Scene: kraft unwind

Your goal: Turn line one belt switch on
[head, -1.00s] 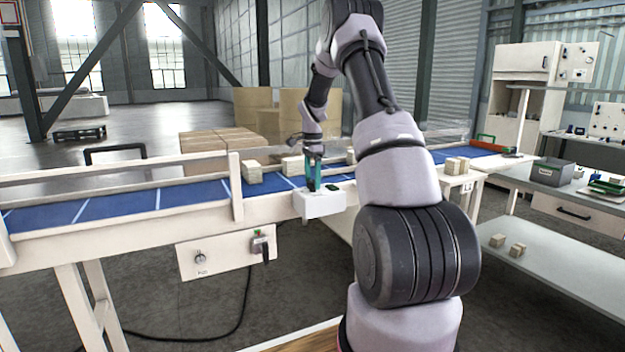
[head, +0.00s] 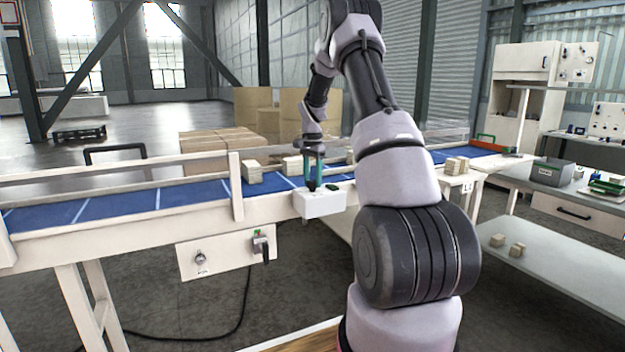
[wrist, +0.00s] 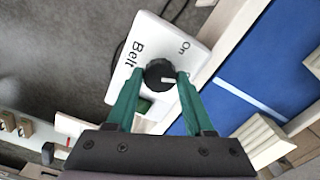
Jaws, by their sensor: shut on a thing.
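The belt switch is a white box (head: 320,204) on the near side of the conveyor. In the wrist view the box (wrist: 135,85) carries the words "Belt" and "On" and a round black knob (wrist: 158,76) with a white mark. The mark points toward the right of that view, not straight at "On". My gripper (head: 313,184) reaches down onto the box from above. In the wrist view its two green fingers (wrist: 160,74) are shut on the knob, one on each side. A green part on the box is partly hidden by the left finger.
The blue conveyor belt (head: 110,206) carries several cardboard-coloured blocks (head: 252,171) close to my gripper. A lower panel (head: 226,257) with a knob and a lever switch hangs under the conveyor. A workbench (head: 575,190) stands at the right.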

